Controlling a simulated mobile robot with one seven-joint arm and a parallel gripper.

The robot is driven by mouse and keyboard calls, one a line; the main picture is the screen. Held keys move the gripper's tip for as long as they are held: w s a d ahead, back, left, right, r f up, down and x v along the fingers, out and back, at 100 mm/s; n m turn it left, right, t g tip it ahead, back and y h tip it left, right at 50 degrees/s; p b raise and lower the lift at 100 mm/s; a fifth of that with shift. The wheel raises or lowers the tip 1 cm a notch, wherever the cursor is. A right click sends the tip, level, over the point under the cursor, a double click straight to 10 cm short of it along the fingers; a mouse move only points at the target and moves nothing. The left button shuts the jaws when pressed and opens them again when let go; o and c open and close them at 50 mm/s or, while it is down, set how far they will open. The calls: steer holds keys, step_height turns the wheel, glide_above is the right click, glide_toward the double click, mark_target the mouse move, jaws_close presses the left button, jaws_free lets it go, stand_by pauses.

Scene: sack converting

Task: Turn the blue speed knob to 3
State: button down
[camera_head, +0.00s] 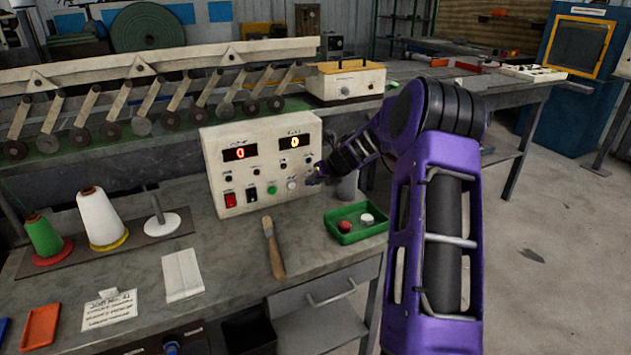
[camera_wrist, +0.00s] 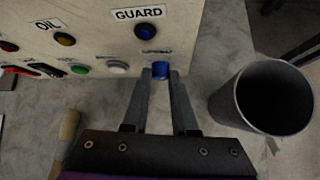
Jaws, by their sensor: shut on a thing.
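In the wrist view the blue speed knob (camera_wrist: 161,70) is at the panel's lower edge, below a blue button (camera_wrist: 145,29) marked GUARD. My gripper (camera_head: 312,178) reaches the panel's lower right corner from the right. Its two fingers are shut on the blue knob, one on each side. The small label above the knob is unreadable, and the knob's setting cannot be made out. In the head view my gripper hides the knob.
A grey cup (camera_wrist: 235,112) stands close right of my gripper. A green tray (camera_head: 342,236) with a red and a white piece lies in front. A wooden-handled brush (camera_head: 273,250) lies left of it. White (camera_wrist: 117,67) and green (camera_wrist: 80,70) buttons sit left of the knob.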

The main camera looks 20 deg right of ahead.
steer(key=c, duration=0.7)
jaws_free()
steer(key=p+v, duration=0.1)
steer(key=v, duration=1.6)
steer(key=shift+s+p, duration=0.15)
steer(key=shift+p, duration=0.25)
steer(key=shift+r, duration=0.15)
